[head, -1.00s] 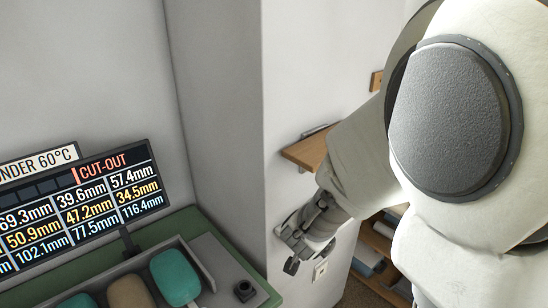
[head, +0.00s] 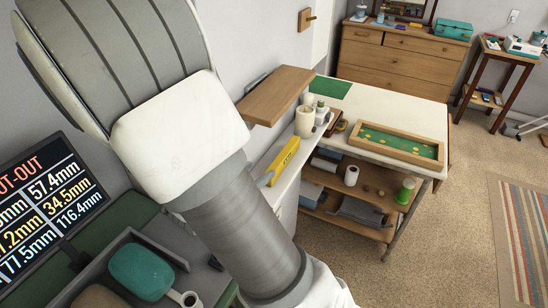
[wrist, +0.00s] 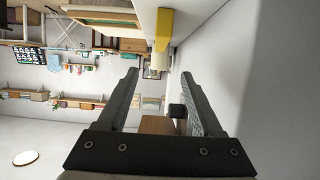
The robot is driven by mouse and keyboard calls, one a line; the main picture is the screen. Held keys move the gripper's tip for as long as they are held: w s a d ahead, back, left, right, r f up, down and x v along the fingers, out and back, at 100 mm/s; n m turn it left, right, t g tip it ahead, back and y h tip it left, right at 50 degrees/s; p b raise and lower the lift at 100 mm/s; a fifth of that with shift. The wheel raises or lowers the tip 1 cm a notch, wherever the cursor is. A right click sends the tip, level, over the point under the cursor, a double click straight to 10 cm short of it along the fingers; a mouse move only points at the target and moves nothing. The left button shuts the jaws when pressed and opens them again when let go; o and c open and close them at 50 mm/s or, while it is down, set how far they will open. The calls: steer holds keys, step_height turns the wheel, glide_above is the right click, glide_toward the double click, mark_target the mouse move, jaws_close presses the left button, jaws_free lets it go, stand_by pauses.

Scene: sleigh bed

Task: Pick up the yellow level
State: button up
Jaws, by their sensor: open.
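The yellow level (head: 283,156) lies on a narrow white ledge (head: 264,186) along the wall, below a small wooden shelf. In the wrist view a yellow bar that looks like the level (wrist: 164,29) shows at the top, beyond the fingertips and apart from them. My gripper (wrist: 158,77) is open, with nothing held between its two fingers. In the head view my arm crosses the left and middle, and the gripper itself does not show. The near end of the level lies close to my arm in that picture.
The wooden shelf (head: 275,95) juts from the wall above the ledge. A white-topped table (head: 400,108) holds a green-lined wooden tray (head: 440,157). A display board (head: 45,215) stands at left.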

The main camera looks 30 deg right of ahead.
mark_target(281, 157)
steer(key=b+x, duration=0.1)
steer(key=x, duration=1)
steer(key=shift+w+d+f+b, duration=0.1)
steer(key=shift+d+f+b, duration=0.15)
steer(key=shift+d+b, duration=0.1)
steer(key=shift+x, duration=2.55)
steer(key=shift+w+a+f, duration=0.15)
steer(key=shift+f, duration=0.05)
steer(key=shift+c, duration=0.3)
jaws_close()
